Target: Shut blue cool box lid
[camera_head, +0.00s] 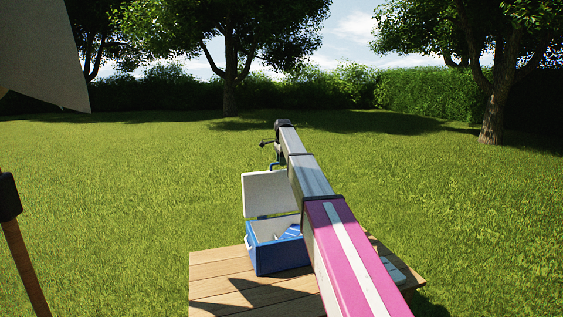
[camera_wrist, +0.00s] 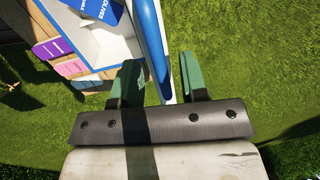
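The blue cool box (camera_head: 277,257) stands on the wooden table in the head view. Its lid (camera_head: 268,194) stands open and upright at the back, with its white inside facing me. In the wrist view the lid (camera_wrist: 157,48) shows edge-on as a white and blue strip. My gripper (camera_wrist: 160,65) is open, with one green finger on each side of that strip. There are gaps beside the strip, and I cannot tell whether either finger touches it. In the head view my gripper is small and dark, above and behind the lid. My arm hides part of the box's right side.
The wooden table (camera_head: 222,291) has free room at its front left. Lawn surrounds the table.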

